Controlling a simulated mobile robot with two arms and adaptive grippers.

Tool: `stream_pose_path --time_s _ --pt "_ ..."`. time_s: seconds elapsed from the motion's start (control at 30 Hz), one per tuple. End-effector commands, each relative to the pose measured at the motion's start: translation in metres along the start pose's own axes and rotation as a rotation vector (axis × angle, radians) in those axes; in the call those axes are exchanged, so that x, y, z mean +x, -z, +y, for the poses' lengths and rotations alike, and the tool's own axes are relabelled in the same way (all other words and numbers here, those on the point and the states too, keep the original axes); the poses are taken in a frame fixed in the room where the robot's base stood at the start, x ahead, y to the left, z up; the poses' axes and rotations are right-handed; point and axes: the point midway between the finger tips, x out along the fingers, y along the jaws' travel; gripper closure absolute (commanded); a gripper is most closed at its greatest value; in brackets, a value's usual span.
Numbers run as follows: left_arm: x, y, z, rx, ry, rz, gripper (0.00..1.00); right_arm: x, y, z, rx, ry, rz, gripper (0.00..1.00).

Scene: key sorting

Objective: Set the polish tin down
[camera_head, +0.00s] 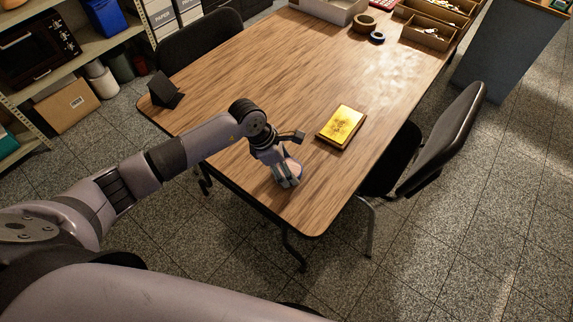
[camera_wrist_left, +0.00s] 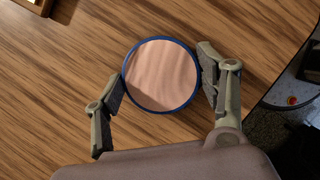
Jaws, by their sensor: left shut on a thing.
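The polish tin (camera_wrist_left: 161,76) is round, with a pale pinkish top and a blue rim. In the left wrist view it sits between the two fingers of my left gripper (camera_wrist_left: 161,88), which is shut on it. In the head view my left gripper (camera_head: 287,176) is low over the near end of the wooden table (camera_head: 235,80), and the tin is mostly hidden by the fingers. I cannot tell whether the tin touches the tabletop. My right gripper is not in view.
A yellow-gold box or book (camera_head: 341,126) lies on the table right of my left gripper. A dark stand (camera_head: 166,91) is at the left edge. Tape rolls (camera_head: 364,23) and trays (camera_head: 426,37) are at the far end. A black chair (camera_head: 440,135) is at the right. The table's middle is clear.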

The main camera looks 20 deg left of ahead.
Motion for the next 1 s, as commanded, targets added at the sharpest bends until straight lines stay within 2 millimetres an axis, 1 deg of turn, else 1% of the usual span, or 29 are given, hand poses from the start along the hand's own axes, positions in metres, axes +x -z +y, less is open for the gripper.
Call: stream_pose_path --time_s 0.13,0.17,0.4,0.47,0.8,0.83,0.87,0.97,1.0 --pt "0.002 0.001 0.001 0.0 -0.001 -0.002 0.8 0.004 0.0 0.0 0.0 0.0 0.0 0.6" --pt "0.002 0.001 0.0 -0.001 0.0 0.0 0.33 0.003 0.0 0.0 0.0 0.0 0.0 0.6" --pt "0.002 0.001 0.0 -0.001 0.001 0.001 0.17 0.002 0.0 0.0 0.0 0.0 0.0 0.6" --pt "0.002 0.001 0.0 -0.001 0.001 0.001 0.14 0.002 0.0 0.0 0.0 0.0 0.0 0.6" --pt "-0.001 0.0 0.0 -0.001 0.001 0.0 0.14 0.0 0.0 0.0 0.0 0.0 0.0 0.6" --pt "-0.003 -0.001 0.0 -0.001 0.001 0.0 0.14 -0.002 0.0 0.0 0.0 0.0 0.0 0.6" --pt "-0.004 0.0 0.001 0.0 -0.001 0.0 0.14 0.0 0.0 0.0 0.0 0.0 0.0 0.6" --pt "-0.018 0.001 0.002 0.001 -0.003 0.0 0.14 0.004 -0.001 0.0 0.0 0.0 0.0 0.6" --pt "-0.025 0.001 0.002 0.003 -0.005 0.0 0.14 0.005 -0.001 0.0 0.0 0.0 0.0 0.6"
